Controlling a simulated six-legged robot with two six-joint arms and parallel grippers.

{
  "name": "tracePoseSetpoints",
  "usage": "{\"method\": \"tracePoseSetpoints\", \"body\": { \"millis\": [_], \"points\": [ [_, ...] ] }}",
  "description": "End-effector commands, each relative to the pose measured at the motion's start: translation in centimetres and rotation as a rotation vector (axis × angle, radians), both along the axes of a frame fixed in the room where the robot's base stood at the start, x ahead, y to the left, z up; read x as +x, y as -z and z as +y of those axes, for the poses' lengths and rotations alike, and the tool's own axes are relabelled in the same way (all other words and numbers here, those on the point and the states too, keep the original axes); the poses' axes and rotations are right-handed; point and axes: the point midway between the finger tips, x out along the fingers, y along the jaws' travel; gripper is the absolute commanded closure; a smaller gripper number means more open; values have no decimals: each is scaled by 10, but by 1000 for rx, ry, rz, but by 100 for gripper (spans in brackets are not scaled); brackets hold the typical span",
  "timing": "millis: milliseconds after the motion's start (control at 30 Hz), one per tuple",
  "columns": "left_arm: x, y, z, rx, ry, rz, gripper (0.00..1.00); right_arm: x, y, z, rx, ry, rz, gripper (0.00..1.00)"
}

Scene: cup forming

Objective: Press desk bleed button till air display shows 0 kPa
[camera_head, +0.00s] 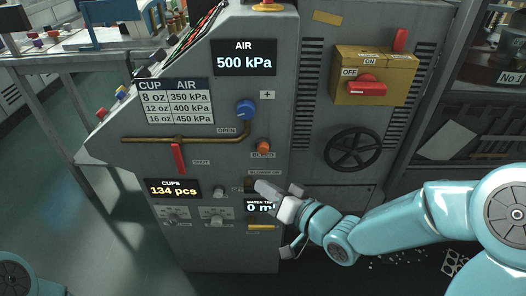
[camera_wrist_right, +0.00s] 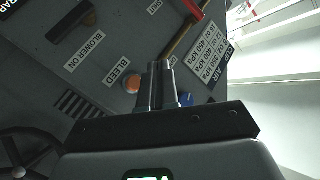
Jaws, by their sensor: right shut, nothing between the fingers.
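The orange bleed button (camera_head: 263,146) sits above its BLEED label on the grey machine's front. It also shows in the right wrist view (camera_wrist_right: 132,86), just left of my finger tips. The air display (camera_head: 244,58) reads 500 kPa. My right gripper (camera_head: 262,187) is shut and empty, below the bleed button in the head view and covering part of the panel there. In the wrist view its fingers (camera_wrist_right: 161,72) point at the panel beside the button; I see no contact with the button. My left gripper is not in view.
A blue knob (camera_head: 246,109) sits above the button, and a red lever (camera_head: 178,158) hangs from a brass pipe at left. The cups display (camera_head: 172,189) reads 134 pcs. A black handwheel (camera_head: 352,149) and a yellow box with a red switch (camera_head: 367,87) are at right.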

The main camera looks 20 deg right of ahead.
Motion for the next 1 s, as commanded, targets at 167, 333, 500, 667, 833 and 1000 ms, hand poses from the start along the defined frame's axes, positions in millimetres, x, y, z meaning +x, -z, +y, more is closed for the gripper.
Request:
{"method": "tracePoseSetpoints", "body": {
  "millis": [167, 333, 500, 667, 833, 1000],
  "points": [
    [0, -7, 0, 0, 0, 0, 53, 16, -1, -6, 0, 2, 1, 100],
    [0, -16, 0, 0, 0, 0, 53, 40, -2, -14, 0, 2, 1, 100],
    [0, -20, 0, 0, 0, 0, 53, 62, 0, -21, 0, 1, 0, 100],
    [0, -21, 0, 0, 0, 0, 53, 75, 0, -26, -1, 0, 1, 100],
    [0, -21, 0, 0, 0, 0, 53, 81, 0, -28, 0, 2, 1, 100],
    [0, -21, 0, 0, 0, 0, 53, 82, 1, -28, 1, 1, 1, 100]
  ]
}}
